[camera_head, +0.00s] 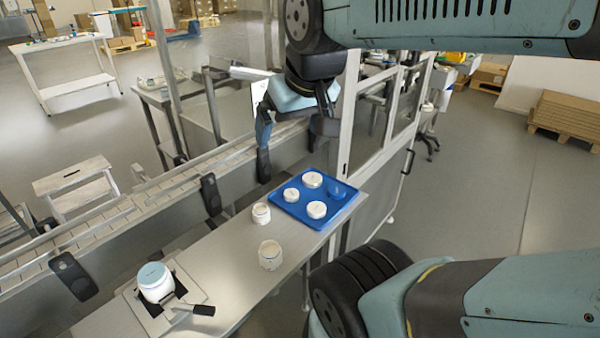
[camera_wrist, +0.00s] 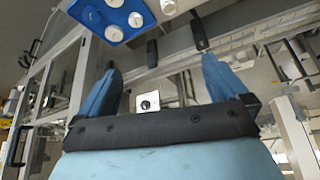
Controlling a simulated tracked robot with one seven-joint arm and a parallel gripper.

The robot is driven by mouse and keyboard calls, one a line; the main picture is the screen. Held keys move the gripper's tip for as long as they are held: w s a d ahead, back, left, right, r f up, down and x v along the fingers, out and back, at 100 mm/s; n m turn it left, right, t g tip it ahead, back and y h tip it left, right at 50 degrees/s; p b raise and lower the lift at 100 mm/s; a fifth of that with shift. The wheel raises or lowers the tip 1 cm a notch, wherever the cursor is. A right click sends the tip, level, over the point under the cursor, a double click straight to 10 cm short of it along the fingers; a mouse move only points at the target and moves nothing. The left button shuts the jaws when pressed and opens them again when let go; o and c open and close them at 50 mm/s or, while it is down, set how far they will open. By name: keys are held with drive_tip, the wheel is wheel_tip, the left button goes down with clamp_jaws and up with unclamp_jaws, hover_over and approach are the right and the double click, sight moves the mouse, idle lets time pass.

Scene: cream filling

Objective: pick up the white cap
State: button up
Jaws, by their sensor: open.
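White round caps lie on a blue tray (camera_head: 284,207) on the metal table: a far cap (camera_head: 312,179), a left cap (camera_head: 291,195) and a near cap (camera_head: 317,210). A blue round shape (camera_head: 337,190) is at the tray's right side. Which cap is meant I cannot tell. My gripper (camera_head: 293,143) hangs open and empty above and beyond the tray, near the conveyor. In the wrist view my gripper's fingers (camera_wrist: 158,62) are spread apart with nothing between them. The tray (camera_wrist: 128,8) is at the top there, beyond the fingers.
Two open jars, one by the tray (camera_head: 261,213) and one nearer (camera_head: 270,254), stand on the table (camera_head: 222,268). A jar with a pale blue top (camera_head: 155,281) sits in a clamp with a black handle (camera_head: 195,309). The conveyor (camera_head: 135,205) and a framed enclosure (camera_head: 372,125) border the table.

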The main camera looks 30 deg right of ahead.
drive_tip(key=shift+w+d, duration=0.1)
drive_tip(key=shift+w, duration=0.15)
drive_tip(key=c, duration=0.3)
drive_tip(key=shift+g, duration=0.8)
drive_tip(key=w+d, duration=0.1)
drive_tip(key=w+d+f, duration=0.1)
drive_tip(key=w, duration=0.3)
drive_tip(key=shift+w+d+f, duration=0.2)
drive_tip(key=shift+w+d, duration=0.05)
drive_tip(key=shift+d, duration=0.15)
drive_tip(key=shift+c, duration=0.7)
drive_tip(key=m+g, duration=0.2)
drive_tip(key=g, duration=0.2)
hover_over(312, 177)
wheel_tip(312, 177, down, 13)
wheel_tip(312, 177, down, 14)
drive_tip(key=shift+s+r, duration=0.1)
drive_tip(key=shift+r, duration=0.15)
